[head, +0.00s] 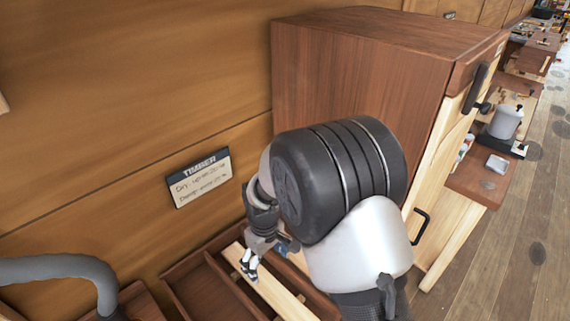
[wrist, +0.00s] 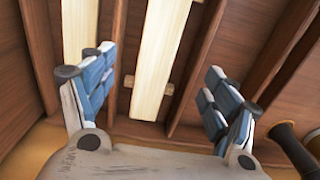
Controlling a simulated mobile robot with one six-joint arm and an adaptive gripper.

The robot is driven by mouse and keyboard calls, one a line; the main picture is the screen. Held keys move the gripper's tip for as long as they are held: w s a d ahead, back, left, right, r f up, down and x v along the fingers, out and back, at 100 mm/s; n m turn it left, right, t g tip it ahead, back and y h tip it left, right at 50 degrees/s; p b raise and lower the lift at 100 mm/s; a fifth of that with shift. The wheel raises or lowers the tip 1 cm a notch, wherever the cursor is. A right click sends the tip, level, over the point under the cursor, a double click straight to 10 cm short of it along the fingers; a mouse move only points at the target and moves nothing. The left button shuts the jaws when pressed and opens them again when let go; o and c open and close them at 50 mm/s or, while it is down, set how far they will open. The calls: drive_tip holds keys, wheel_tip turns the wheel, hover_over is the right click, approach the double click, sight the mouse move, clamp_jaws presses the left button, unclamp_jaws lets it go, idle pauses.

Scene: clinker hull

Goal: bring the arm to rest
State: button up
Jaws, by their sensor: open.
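My arm reaches down in the head view, in front of a brown wooden cabinet. My gripper (head: 250,264) hangs at its end, just over a pale plank (head: 272,288) in a partitioned wooden rack (head: 200,287). In the wrist view my gripper (wrist: 158,66) has its blue-padded fingers wide apart with nothing between the pads. The pale plank (wrist: 160,60) runs between and beyond them. I cannot tell the exact gap between the fingers and the plank.
The cabinet (head: 350,60) with dark handles stands close behind my arm. A sign reading TIMBER (head: 199,177) is on the wooden wall (head: 90,110). A grey curved pipe (head: 60,268) is at lower left. Benches (head: 478,178) with tools line the right; the plank floor (head: 530,230) there is open.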

drive_tip(key=s+d+r+m+t, duration=0.1)
drive_tip(key=s+d+r+m, duration=0.15)
drive_tip(key=d+r, duration=0.5)
drive_tip(key=s+d+r+m+t, duration=0.1)
drive_tip(key=s+d+r+m, duration=0.3)
drive_tip(key=r, duration=0.7)
drive_tip(key=s+d+r+m+t, duration=0.1)
drive_tip(key=s+d+r, duration=0.1)
drive_tip(key=s+d, duration=0.3)
drive_tip(key=s+d+r+m+t, duration=0.1)
drive_tip(key=s+d, duration=0.4)
drive_tip(key=s, duration=0.5)
wheel_tip(320, 180, up, 3)
drive_tip(key=shift+s+d+f+m+b, duration=0.15)
drive_tip(key=shift+s+m+b, duration=0.1)
drive_tip(key=shift+m+b, duration=0.25)
drive_tip(key=shift+d, duration=0.1)
drive_tip(key=shift+c, duration=0.4)
